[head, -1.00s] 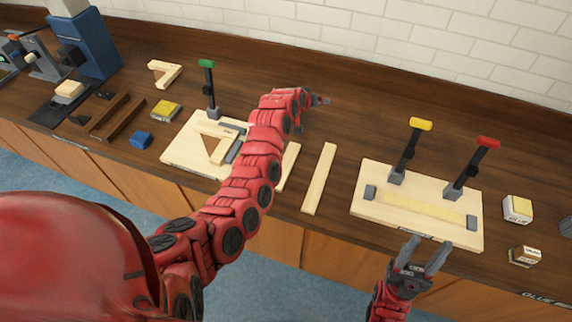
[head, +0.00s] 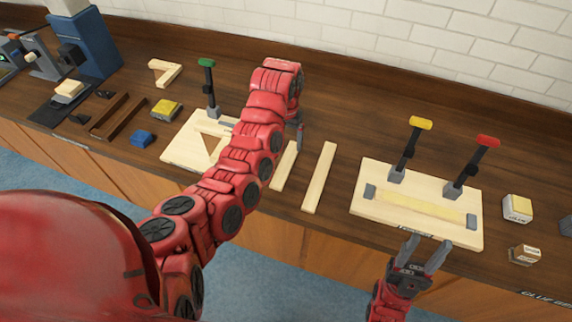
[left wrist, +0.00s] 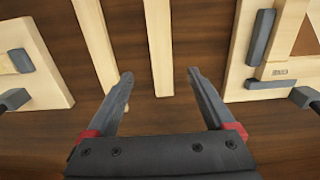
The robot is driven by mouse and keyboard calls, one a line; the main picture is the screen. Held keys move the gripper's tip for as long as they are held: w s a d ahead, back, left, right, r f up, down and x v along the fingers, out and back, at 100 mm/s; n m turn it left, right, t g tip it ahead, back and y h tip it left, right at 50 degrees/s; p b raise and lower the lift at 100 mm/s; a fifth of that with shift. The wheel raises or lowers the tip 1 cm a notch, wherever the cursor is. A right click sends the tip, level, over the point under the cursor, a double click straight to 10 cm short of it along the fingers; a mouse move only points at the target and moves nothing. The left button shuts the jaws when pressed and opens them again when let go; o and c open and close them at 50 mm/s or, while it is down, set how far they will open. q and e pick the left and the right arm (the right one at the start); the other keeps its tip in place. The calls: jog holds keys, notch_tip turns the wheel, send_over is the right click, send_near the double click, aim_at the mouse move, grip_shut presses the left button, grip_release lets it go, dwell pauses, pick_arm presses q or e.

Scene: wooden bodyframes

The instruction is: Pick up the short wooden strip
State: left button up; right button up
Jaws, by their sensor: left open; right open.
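The short wooden strip (head: 284,168) lies on the bench just right of the board with the triangular frame, partly behind my left arm. A longer wooden strip (head: 319,178) lies to its right. My left gripper (head: 299,134) points down near the far end of the short strip, largely hidden by its arm. In the left wrist view the gripper (left wrist: 160,76) is open and empty, with the short strip (left wrist: 159,48) between its fingers in the picture and the longer strip (left wrist: 96,42) to the left. I cannot tell its height. My right gripper (head: 430,246) is open and empty at the bench's front edge.
The left board (head: 178,154) carries a green-handled clamp (head: 208,85). The right board (head: 400,215) carries yellow-handled (head: 412,150) and red-handled (head: 470,168) clamps. Small blocks (head: 517,208) stand at the right. The bench behind the strips is clear.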

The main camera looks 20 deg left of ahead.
pick_arm(q)
jog(key=b, duration=0.3)
send_over(286, 163)
notch_tip(286, 163, down, 6)
jog(key=shift+s+r, duration=0.15)
jog(key=shift+r, duration=0.1)
jog(key=shift+f+p, duration=0.2)
jog(key=shift+p, duration=0.45)
notch_tip(286, 163, down, 3)
jog(key=shift+r+p, duration=0.1)
jog(key=shift+p, duration=0.95)
jog(key=shift+f, duration=0.9)
jog(key=shift+c, duration=0.3)
grip_shut()
